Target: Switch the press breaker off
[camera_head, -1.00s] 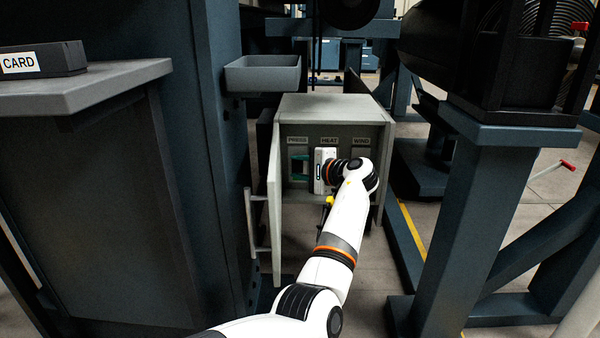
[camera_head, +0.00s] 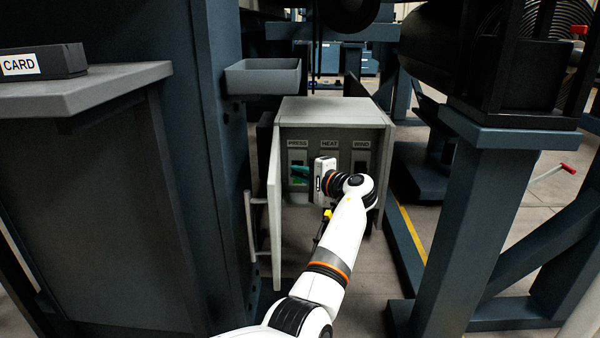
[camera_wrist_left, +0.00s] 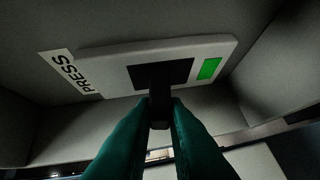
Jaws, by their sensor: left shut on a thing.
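The press breaker (camera_head: 297,157) is the leftmost of three in the open grey cabinet, under the PRESS label. In the left wrist view it is a pale plate (camera_wrist_left: 115,62) with a dark square slot and a lit green window (camera_wrist_left: 209,68) at the end away from the label. Its dark lever (camera_wrist_left: 160,105) sticks out of the slot. My left gripper (camera_head: 300,172) reaches in from the right. Its green fingers (camera_wrist_left: 160,128) are shut on the lever's end in the left wrist view. In the head view the gripper hides part of the breaker. My right gripper is not in view.
The HEAT breaker (camera_head: 329,153) and WIND breaker (camera_head: 361,158) sit to the right. The cabinet door (camera_head: 274,215) stands open at the left. A grey tray (camera_head: 262,77) hangs above left, and a dark blue post (camera_head: 470,220) stands right.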

